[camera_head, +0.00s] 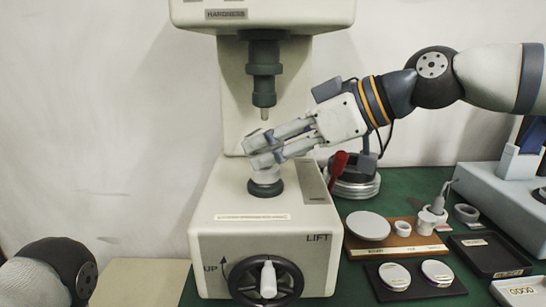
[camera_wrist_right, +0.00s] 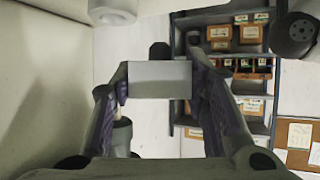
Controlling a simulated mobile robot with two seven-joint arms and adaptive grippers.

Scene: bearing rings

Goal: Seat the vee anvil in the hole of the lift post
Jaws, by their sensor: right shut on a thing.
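My right gripper (camera_head: 262,150) reaches in from the right, below the dark spindle of the hardness tester. It is shut on the vee anvil, a pale grey piece (camera_head: 265,173) whose lower part shows under the fingers. In the right wrist view the anvil is a light grey block (camera_wrist_right: 160,79) between the two fingers. The lift post (camera_head: 265,188) shows as a dark round collar on the tester's base, directly below the anvil. The anvil looks roughly upright and close over the post. Its hole is hidden, and I cannot tell whether the anvil is inside it. My left gripper is not in view.
The spindle (camera_head: 264,70) hangs close above my right gripper. A handwheel (camera_head: 266,281) is on the base's front. A red-handled item (camera_head: 338,161) stands behind right. A wooden board (camera_head: 401,246) with pale pieces and dark trays (camera_head: 490,254) lie on the green table at right.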

